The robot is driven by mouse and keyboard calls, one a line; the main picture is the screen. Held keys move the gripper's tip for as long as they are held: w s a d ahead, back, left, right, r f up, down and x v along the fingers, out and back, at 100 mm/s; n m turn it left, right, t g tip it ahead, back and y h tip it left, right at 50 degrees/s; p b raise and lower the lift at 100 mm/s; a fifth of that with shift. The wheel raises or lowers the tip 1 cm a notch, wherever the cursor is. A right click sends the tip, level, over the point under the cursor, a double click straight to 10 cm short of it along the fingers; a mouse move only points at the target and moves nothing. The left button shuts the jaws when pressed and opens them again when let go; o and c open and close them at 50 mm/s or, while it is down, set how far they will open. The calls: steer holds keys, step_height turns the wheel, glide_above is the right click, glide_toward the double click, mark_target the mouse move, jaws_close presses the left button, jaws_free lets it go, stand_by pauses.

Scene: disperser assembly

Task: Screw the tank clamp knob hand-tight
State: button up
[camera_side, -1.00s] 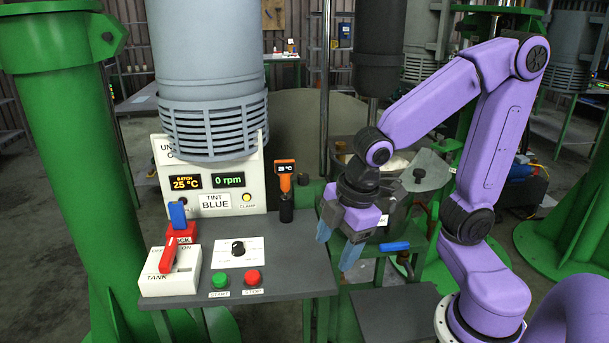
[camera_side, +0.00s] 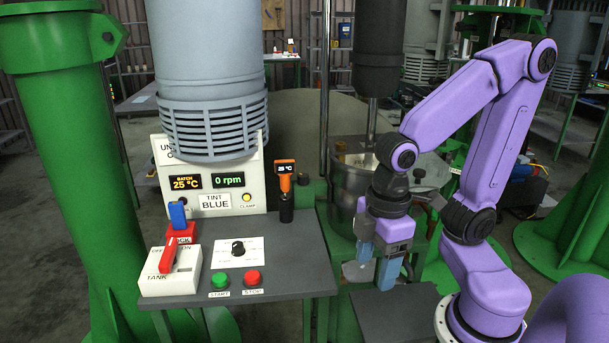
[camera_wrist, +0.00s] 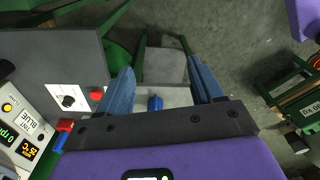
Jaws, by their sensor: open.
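My gripper (camera_wrist: 160,76) is open and holds nothing. The metal tank (camera_side: 347,190) stands behind my gripper, under the dark mixer shaft. I cannot tell how tightly the knob is screwed.
The grey control panel (camera_side: 315,255) lies left of my gripper, with a green button (camera_side: 219,281), a red button (camera_side: 253,278) and an orange thermometer (camera_side: 285,180). The display reads 0 rpm and 25 °C. A dark flat plate (camera_side: 395,312) is in front, below my gripper.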

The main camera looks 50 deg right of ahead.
steer(key=w+r+m+t, duration=0.1)
steer(key=w+r+m, duration=0.25)
steer(key=w, duration=1.05)
step_height(320, 180, up, 2)
steer(key=m+t+h, duration=0.1)
steer(key=m+t, duration=0.2)
steer(key=m, duration=0.7)
glide_above(304, 175)
steer(key=s+a, duration=0.1)
steer(key=s, duration=0.6)
steer(key=x, duration=1.7)
steer(key=shift+w+d+r, duration=0.15)
steer(key=shift+w, duration=0.15)
steer(key=c, duration=1.1)
